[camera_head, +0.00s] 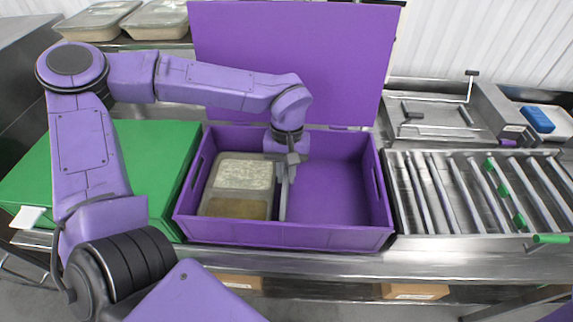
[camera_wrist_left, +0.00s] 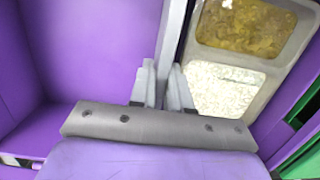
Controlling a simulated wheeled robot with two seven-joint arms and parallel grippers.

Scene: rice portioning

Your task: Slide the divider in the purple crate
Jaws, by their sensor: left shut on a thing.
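The purple crate (camera_head: 345,237) stands open on the metal counter, its lid (camera_head: 290,60) raised at the back. A grey divider (camera_head: 283,200) stands upright inside it, near the middle. My left gripper (camera_head: 286,172) reaches into the crate and is shut on the divider. In the left wrist view the gripper's fingers (camera_wrist_left: 164,90) sit on either side of the divider (camera_wrist_left: 173,40). A tray with two food portions (camera_head: 238,188) lies in the crate left of the divider; it also shows in the left wrist view (camera_wrist_left: 262,60). The right gripper is not in view.
The crate's right half is empty. A green box (camera_head: 150,150) stands left of the crate. A roller conveyor (camera_head: 470,190) is on the right, with a metal device (camera_head: 440,112) behind it. Lidded trays (camera_head: 158,20) sit at the back left.

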